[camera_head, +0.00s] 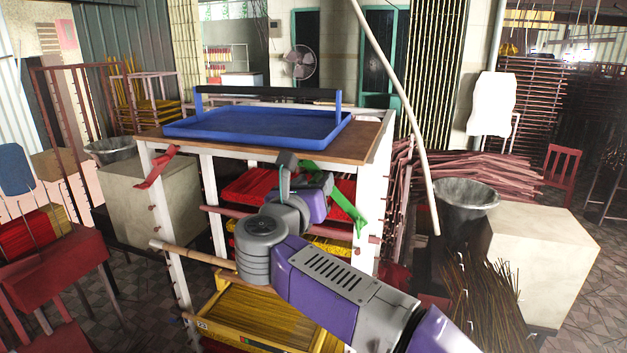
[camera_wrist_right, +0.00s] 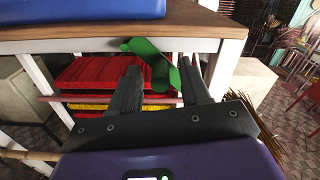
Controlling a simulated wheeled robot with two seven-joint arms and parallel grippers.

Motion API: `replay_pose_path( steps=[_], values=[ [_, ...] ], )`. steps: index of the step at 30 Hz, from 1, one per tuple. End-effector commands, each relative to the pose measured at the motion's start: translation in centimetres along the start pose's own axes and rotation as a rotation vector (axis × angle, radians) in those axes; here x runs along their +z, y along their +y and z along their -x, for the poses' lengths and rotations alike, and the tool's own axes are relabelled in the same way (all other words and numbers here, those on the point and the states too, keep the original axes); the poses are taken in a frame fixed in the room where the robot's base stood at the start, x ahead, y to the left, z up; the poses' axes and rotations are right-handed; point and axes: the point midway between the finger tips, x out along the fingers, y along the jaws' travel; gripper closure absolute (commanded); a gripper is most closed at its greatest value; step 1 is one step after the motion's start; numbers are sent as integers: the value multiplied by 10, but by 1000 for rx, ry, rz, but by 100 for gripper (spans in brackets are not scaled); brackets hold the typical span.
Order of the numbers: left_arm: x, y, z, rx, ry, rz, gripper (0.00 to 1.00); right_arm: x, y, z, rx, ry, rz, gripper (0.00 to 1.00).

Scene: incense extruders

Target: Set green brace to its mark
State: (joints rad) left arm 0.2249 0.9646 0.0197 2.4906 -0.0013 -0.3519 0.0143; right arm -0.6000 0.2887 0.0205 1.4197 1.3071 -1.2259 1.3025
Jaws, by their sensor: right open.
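The green brace (camera_head: 348,208) is at the right front of the wooden-topped table (camera_head: 375,138), below its top and beside the white right leg. It slants down to the right, and my right arm hides part of it. In the right wrist view, the green brace (camera_wrist_right: 158,68) shows just beyond and between the fingertips of my right gripper (camera_wrist_right: 160,66). The fingers are apart, and I cannot tell whether either touches the brace. In the head view my right gripper (camera_head: 287,162) is below the table's front edge. I cannot make out the mark. My left gripper is out of view.
A blue tray (camera_head: 255,128) with a black bar sits on the tabletop. A red brace (camera_head: 157,168) slants at the table's left leg. Shelves below hold red and yellow bundles. A grey bucket (camera_head: 465,203) and pale block (camera_head: 540,262) stand at right.

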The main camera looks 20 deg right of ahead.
Motion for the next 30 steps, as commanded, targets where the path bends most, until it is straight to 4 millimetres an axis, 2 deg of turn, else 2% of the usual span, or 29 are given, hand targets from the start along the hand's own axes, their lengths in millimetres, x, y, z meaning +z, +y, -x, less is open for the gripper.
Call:
replay_pose_path(
  steps=[8,18,30],
  values=[
    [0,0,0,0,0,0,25,0,0,-3,0,-1,1,53],
    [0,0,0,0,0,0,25,0,0,-3,0,-1,1,100],
    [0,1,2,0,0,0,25,0,5,-1,8,-2,13,100]
  ],
)
